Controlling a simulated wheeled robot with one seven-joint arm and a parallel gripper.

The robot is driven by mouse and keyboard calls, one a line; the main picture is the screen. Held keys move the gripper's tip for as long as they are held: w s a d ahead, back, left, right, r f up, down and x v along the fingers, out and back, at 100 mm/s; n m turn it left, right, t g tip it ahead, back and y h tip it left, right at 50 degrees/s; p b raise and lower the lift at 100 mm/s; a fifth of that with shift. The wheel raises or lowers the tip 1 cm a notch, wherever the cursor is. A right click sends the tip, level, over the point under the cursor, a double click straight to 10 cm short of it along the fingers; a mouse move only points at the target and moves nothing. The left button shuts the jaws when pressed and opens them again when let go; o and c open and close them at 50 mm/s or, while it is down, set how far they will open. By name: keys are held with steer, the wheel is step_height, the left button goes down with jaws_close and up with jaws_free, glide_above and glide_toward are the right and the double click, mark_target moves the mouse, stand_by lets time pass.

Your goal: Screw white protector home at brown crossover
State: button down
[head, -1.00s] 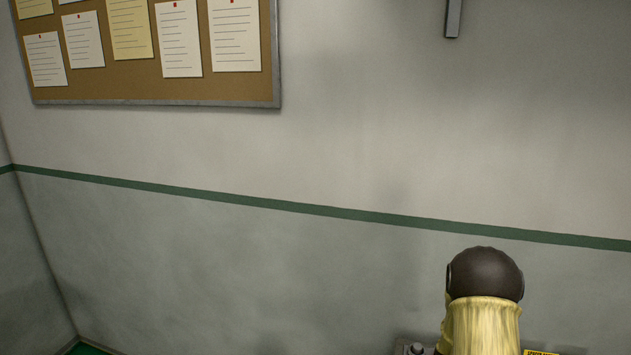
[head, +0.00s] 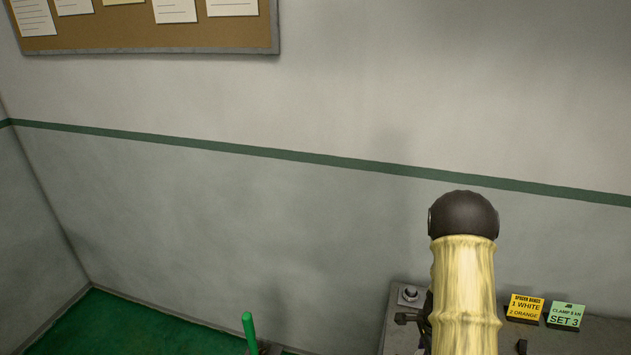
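Neither the white protector nor the brown crossover shows in the head view. My gripper is not in view either. A pale yellow column with a dark rounded top, which looks like part of my own arm, rises at the lower right and covers part of the bench behind it.
A grey bench top (head: 398,325) at the lower right carries a knob (head: 410,294), a yellow card (head: 525,308) reading "1 WHITE, 2 ORANGE" and a green card (head: 565,316) reading "SET 3". A green upright handle (head: 249,330) stands left of it. Green floor (head: 140,325) shows at lower left.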

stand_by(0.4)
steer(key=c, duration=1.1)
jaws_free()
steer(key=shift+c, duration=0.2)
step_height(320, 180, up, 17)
steer(key=b, duration=0.2)
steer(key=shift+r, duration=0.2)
